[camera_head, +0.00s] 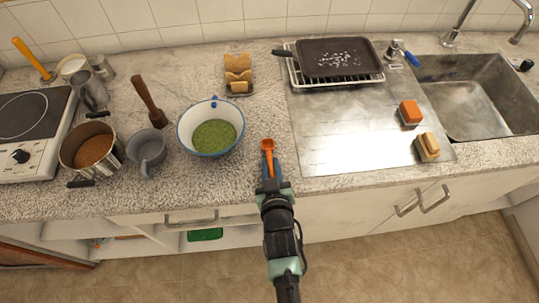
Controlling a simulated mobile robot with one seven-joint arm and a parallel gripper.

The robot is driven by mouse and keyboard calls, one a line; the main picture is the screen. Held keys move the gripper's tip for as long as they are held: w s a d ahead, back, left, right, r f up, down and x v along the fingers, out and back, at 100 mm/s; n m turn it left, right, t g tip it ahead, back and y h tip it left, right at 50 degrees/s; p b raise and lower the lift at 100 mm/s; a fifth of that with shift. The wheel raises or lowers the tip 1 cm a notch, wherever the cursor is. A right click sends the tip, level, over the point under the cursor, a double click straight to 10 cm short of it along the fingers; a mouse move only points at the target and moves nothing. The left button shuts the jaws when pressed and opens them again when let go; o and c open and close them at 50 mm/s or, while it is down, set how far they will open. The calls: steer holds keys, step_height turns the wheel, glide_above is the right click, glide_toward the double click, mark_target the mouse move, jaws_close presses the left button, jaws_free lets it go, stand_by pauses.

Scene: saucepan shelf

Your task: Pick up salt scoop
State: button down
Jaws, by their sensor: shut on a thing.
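The salt scoop (267,146) is a small orange scoop near the front edge of the counter, right of the enamel bowl. My gripper (270,168) reaches in from the front and is shut on the scoop's handle end, with the bowl end of the scoop pointing away from me. The fingertips are small in this view. I cannot tell whether the scoop touches the counter or is just above it.
A white blue-rimmed bowl (183,112) of green contents stands close left. A metal drainboard (355,140) lies right. Speckled counter (262,115) behind the scoop is clear.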

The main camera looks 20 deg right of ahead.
mark_target(271, 166)
steer(key=shift+r, duration=0.1)
step_height(271, 166, up, 10)
steer(key=shift+f, duration=0.1)
stand_by(0.3)
steer(key=c, duration=1.4)
jaws_free()
jaws_close()
